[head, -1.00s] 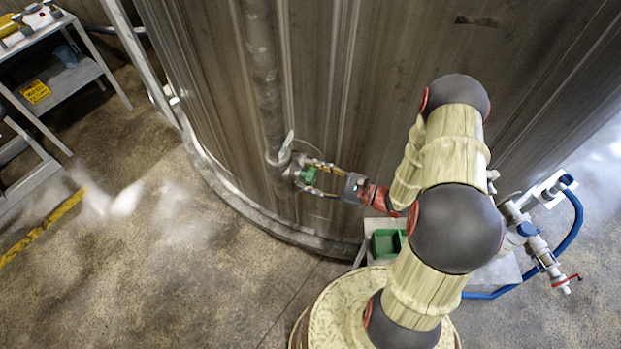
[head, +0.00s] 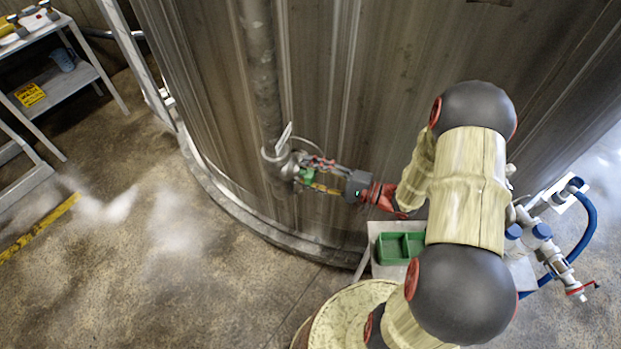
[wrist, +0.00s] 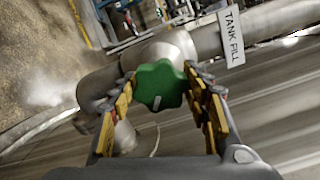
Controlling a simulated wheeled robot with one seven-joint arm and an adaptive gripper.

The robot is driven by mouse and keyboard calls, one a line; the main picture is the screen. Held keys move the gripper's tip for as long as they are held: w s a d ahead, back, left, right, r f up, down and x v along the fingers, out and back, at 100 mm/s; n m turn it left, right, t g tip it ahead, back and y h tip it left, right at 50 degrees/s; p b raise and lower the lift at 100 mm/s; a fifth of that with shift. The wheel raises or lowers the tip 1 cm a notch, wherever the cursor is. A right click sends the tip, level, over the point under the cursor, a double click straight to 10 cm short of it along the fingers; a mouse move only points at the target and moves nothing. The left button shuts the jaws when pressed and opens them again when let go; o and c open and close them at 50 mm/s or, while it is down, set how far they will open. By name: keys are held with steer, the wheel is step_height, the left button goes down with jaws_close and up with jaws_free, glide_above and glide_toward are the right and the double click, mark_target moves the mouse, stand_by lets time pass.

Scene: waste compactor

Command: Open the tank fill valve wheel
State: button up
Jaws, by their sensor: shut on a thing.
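The tank fill valve wheel is a green lobed knob (wrist: 160,88) on a metal pipe fitting in the wrist view; a pale mark shows on its face. In the head view the wheel (head: 306,175) is small and partly covered by my fingers. My gripper (wrist: 163,92) has one yellow-padded finger on each side of the wheel and is shut on it. My gripper also shows in the head view (head: 307,174), reaching left to the pipe on the tank wall. A white "TANK FILL" tag (wrist: 231,36) hangs on the pipe to the right of the wheel in the wrist view.
The large metal tank (head: 350,80) stands right behind the valve. A green divided bin (head: 400,248) sits on a small stand below my arm. Blue-hosed pipework (head: 545,240) stands at the right. A shelf (head: 65,85) is at the upper left; open floor lies between.

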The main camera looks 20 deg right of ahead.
steer(key=n+b, duration=0.4)
steer(key=shift+f, duration=0.35)
steer(key=n+b, duration=0.2)
steer(key=b, duration=0.1)
steer(key=shift+r+n, duration=0.1)
steer(key=shift+n, duration=0.3)
steer(key=shift+r, duration=0.1)
steer(key=o, duration=1.2)
steer(key=shift+r, duration=0.1)
steer(key=v, duration=1.2)
